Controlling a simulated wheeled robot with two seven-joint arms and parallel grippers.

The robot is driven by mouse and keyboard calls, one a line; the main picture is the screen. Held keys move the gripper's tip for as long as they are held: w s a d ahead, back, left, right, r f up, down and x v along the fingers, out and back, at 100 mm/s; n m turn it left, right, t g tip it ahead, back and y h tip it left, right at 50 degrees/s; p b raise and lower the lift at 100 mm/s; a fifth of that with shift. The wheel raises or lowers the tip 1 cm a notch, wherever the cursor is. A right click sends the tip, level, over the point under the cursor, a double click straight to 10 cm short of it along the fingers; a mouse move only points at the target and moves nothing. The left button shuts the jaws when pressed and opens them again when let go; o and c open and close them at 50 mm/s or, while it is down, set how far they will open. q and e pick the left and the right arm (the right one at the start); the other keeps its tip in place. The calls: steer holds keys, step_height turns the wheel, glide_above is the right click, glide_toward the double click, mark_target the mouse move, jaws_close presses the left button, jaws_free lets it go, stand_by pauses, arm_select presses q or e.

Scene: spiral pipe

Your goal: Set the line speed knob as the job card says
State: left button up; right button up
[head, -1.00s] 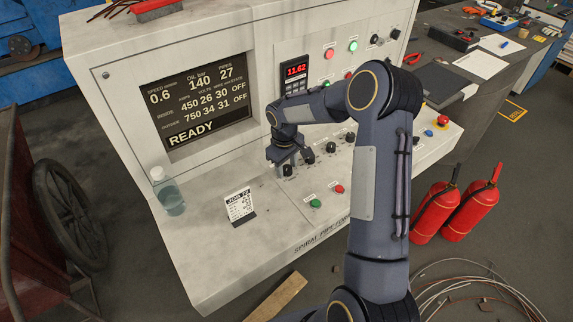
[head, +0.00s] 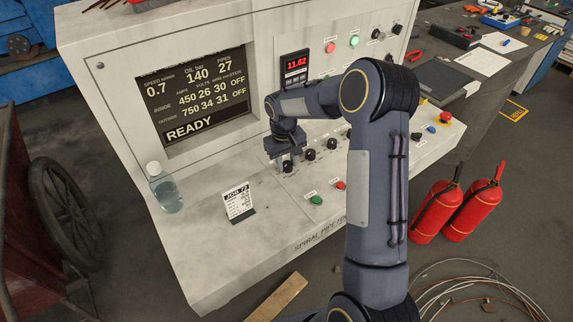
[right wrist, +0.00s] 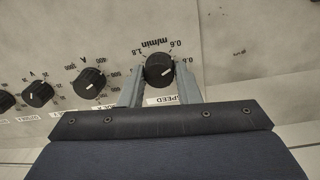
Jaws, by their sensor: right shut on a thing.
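The line speed knob (head: 288,168) is black and leftmost in the lower knob row on the console. In the right wrist view the same knob (right wrist: 158,70) has a white pointer and a scale marked m/min from 0.6 to 1.8, with a SPEED label below. My right gripper (head: 285,160) is shut on it, one finger on each side, as the right wrist view (right wrist: 160,82) shows. The screen (head: 195,95) reads speed 0.7 and READY. The job card (head: 238,204) stands on the ledge; its small print is unreadable. My left gripper is out of view.
More black knobs (head: 310,155) sit just right of the gripped one. Green (head: 316,200) and red (head: 341,185) buttons lie in front. A bottle (head: 165,190) stands at the ledge's left. Red extinguishers (head: 470,205) stand on the floor at right.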

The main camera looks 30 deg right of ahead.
mark_target(286, 163)
steer(key=m+b, duration=0.1)
steer(key=m, duration=0.3)
steer(key=shift+m, duration=0.3)
steer(key=m+b, duration=0.1)
steer(key=m, duration=0.3)
steer(key=shift+d+m, duration=0.1)
steer(key=shift+m, duration=0.2)
steer(key=shift+r, duration=0.1)
steer(key=o, duration=1)
steer(key=shift+c, duration=0.2)
steer(key=r, duration=0.7)
steer(key=shift+w+r, duration=0.1)
steer(key=shift+w, duration=0.1)
steer(key=shift+r, duration=0.25)
